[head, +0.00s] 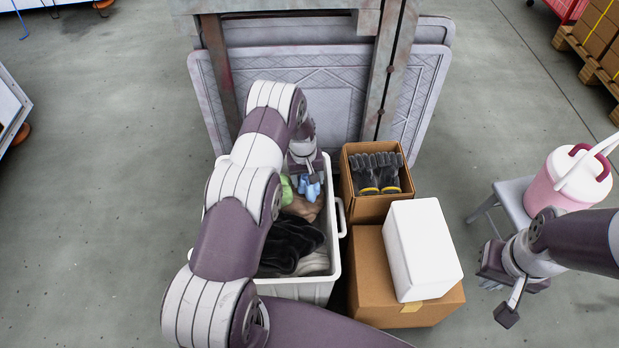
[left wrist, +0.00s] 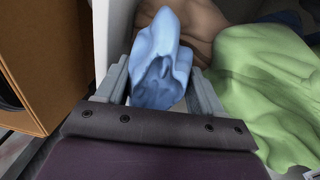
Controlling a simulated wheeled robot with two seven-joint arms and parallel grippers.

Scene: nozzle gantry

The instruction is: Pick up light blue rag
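The light blue rag (head: 313,190) is bunched in the white crate (head: 335,262), at its far end. In the left wrist view the rag (left wrist: 162,62) fills the space between the two grey fingers, against both. My left gripper (head: 306,180) points down into the crate and looks shut on the rag. The fingers (left wrist: 160,85) stand apart by the rag's width. Part of the rag is hidden behind the gripper in the head view. My right gripper (head: 500,290) is away at the right, near the stool; its finger opening is unclear.
A green cloth (left wrist: 265,90), a brown cloth (head: 304,206) and a black cloth (head: 288,243) lie in the crate. A cardboard box with gloves (head: 362,205) and a white box (head: 422,248) stand to its right. The gantry (head: 390,70) rises behind.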

